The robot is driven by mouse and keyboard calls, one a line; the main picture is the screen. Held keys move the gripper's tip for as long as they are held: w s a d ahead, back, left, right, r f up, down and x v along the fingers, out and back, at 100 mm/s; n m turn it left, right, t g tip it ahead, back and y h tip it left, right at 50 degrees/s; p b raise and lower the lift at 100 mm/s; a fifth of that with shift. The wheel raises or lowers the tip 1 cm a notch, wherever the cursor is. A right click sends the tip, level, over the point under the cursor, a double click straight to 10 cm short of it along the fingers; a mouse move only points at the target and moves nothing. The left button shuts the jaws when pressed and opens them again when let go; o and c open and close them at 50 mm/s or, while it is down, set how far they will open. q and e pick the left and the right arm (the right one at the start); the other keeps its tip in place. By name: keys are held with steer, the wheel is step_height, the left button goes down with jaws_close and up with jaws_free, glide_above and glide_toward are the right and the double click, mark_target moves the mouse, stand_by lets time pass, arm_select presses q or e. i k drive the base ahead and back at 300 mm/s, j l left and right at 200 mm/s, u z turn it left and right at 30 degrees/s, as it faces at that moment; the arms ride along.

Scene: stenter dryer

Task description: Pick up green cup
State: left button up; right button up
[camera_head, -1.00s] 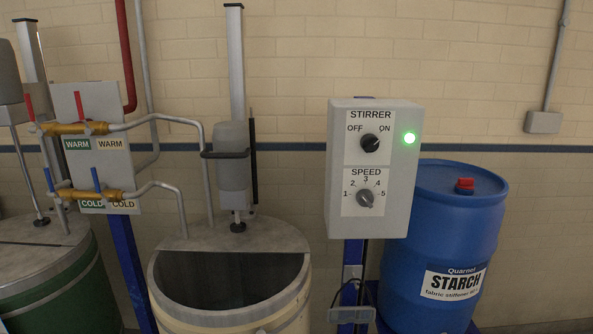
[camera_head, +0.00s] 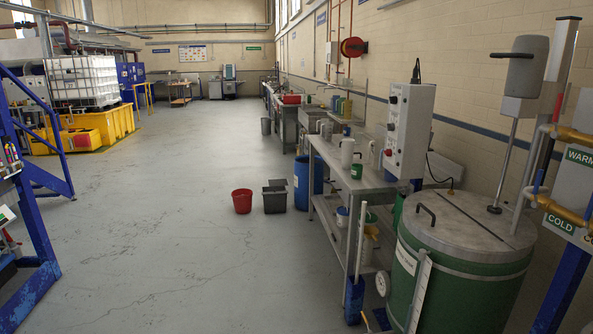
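A small green cup (camera_head: 357,171) stands on the grey metal bench (camera_head: 335,158) in the middle right of the view, beside a white jug (camera_head: 347,152). It looks small and far off, so its handle and contents cannot be made out. Neither of my grippers is in view.
A green vat (camera_head: 450,275) with a grey lid stands right of the bench. A red bucket (camera_head: 242,201) and a dark grey bin (camera_head: 275,196) stand on the floor left of it. Blue steel framing (camera_head: 40,240) is at the left. The floor between is clear.

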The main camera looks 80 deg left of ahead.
mark_target(357, 168)
steer(key=u, duration=2.4)
steer(key=i, duration=0.25)
